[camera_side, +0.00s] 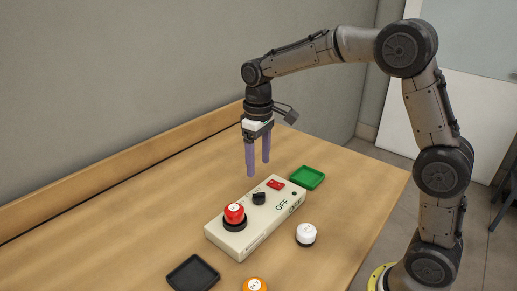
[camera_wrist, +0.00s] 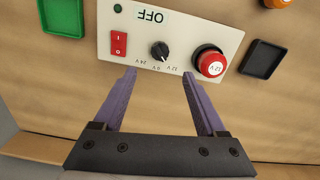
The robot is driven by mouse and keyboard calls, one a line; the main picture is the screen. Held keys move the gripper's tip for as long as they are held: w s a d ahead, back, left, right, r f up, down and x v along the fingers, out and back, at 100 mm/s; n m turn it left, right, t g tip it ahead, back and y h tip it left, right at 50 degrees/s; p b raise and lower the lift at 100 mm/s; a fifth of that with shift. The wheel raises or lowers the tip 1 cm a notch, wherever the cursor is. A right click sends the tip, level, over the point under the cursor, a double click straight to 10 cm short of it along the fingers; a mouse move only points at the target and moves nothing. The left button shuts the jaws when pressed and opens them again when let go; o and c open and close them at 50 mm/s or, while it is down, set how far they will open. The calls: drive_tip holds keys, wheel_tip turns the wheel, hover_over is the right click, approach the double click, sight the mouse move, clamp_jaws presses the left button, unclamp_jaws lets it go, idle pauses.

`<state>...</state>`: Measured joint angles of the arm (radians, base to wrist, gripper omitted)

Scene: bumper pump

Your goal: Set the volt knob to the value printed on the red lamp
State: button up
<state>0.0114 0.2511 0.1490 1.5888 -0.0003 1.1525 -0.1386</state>
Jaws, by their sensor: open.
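The volt knob (camera_wrist: 160,51) is a small black dial on the cream box (camera_side: 250,231); it also shows in the side view (camera_side: 259,198). Small volt labels, upside down in the wrist view, sit around it; 24 V is at the left. I cannot tell surely which label it points to. The red lamp (camera_side: 234,211) sits in a black socket at the box's end; in the wrist view the red lamp (camera_wrist: 211,63) carries a small print that looks like 12V.
A red rocker switch (camera_wrist: 119,43) and the word OFF are on the box. A green tray (camera_side: 307,177) lies beyond one end, a black tray (camera_side: 193,273) beyond the other. A white lamp (camera_side: 306,234) and an orange lamp (camera_side: 254,285) stand in front on the table.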

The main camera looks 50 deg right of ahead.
drive_tip(key=shift+r, duration=1.75)
drive_tip(key=s+r+t, duration=0.3)
drive_tip(key=s+r, duration=0.6)
drive_tip(key=s, duration=0.4)
drive_tip(key=s+f+t, duration=0.1)
drive_tip(key=s+f, duration=0.3)
drive_tip(key=s, duration=0.2)
drive_tip(key=s+f+m+t, duration=0.1)
drive_tip(key=s+f, duration=0.3)
drive_tip(key=s, duration=0.2)
drive_tip(key=shift+s+a+t, duration=0.25)
drive_tip(key=shift+s+t, duration=0.05)
drive_tip(key=shift+s, duration=0.05)
drive_tip(key=shift+r, duration=0.1)
